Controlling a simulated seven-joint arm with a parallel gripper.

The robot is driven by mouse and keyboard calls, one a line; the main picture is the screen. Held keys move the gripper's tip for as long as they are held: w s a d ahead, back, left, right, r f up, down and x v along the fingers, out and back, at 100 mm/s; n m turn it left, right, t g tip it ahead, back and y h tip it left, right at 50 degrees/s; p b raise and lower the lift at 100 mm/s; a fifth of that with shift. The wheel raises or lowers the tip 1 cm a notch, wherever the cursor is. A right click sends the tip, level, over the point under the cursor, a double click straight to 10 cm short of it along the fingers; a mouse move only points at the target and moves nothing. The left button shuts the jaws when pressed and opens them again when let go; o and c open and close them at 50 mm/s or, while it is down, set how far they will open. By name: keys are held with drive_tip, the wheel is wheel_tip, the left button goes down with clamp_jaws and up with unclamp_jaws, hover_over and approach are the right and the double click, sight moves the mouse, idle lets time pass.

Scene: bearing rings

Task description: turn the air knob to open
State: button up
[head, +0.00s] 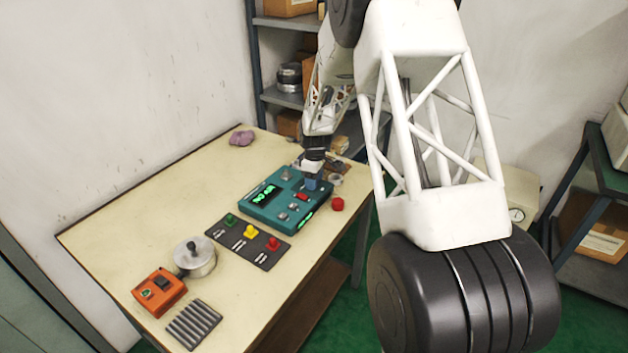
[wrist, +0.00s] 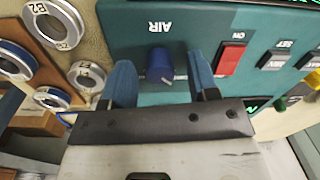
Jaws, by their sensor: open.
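The air knob (wrist: 159,66) is a small blue knob under the word AIR on the teal control box (wrist: 135,20). In the wrist view it lies between the two blue fingers of my gripper (wrist: 160,62), with a visible gap on each side. My gripper is open and holds nothing. In the head view my gripper (head: 313,184) is over the right far corner of the teal box (head: 262,217) and hides the knob. I cannot tell how deep the fingertips reach around the knob.
A red ON switch (wrist: 232,58) is just right of the fingers. Labelled metal rings (wrist: 54,25) lie at left. A red button (head: 337,204) stands beside the box.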

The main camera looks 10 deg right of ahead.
drive_tip(key=shift+c, duration=0.4)
drive_tip(key=c, duration=0.8)
drive_tip(key=shift+c, duration=0.2)
drive_tip(key=shift+m, duration=0.4)
drive_tip(key=m, duration=0.7)
drive_tip(key=shift+m, duration=0.4)
drive_tip(key=m, duration=0.4)
drive_tip(key=shift+m, duration=0.3)
drive_tip(key=m, duration=0.4)
drive_tip(key=shift+m+t, duration=0.3)
drive_tip(key=shift+m, duration=0.1)
